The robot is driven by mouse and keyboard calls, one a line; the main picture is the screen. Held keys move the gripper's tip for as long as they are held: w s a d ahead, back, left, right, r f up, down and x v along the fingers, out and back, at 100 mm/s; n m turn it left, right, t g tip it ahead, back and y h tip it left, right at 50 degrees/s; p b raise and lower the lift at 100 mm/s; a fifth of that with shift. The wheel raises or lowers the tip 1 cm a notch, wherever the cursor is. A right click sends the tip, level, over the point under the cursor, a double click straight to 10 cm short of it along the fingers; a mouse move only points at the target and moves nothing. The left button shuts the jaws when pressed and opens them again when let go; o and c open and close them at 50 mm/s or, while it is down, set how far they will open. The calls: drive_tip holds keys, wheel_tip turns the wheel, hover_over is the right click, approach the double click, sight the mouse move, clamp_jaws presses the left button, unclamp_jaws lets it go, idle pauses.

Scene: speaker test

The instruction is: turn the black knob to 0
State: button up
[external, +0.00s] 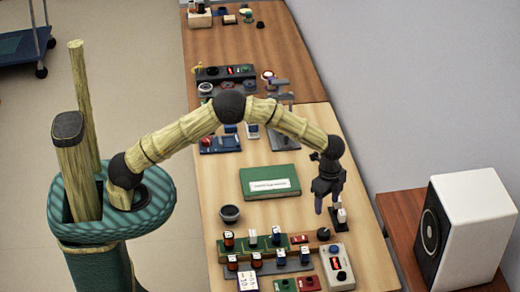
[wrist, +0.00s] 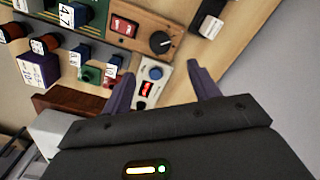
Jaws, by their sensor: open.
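The black knob (wrist: 160,42) sits on a brown wooden panel (wrist: 142,26) beside a red rocker switch. It has a pale pointer mark, but I cannot read a scale around it. In the external view the knob (external: 323,234) is a small dark dome near the table's right front. My gripper (external: 326,205) hangs above the table, behind the knob in that view and apart from it. In the wrist view my gripper (wrist: 160,72) is open, with its two purple fingers wide apart and nothing between them. The knob lies beyond the fingertips.
A grey box (wrist: 170,77) with a blue knob and red display adjoins the panel. A black block with a white part (external: 341,215) stands close to my gripper. Several terminals and resistors crowd the left. A green book (external: 270,182) lies behind; a white speaker (external: 468,230) stands right.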

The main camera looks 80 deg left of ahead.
sight(324, 232)
wheel_tip(324, 232, down, 12)
drive_tip(key=shift+f+p, duration=0.25)
drive_tip(key=shift+p, duration=0.5)
drive_tip(key=shift+c, duration=0.2)
drive_tip(key=c, duration=0.9)
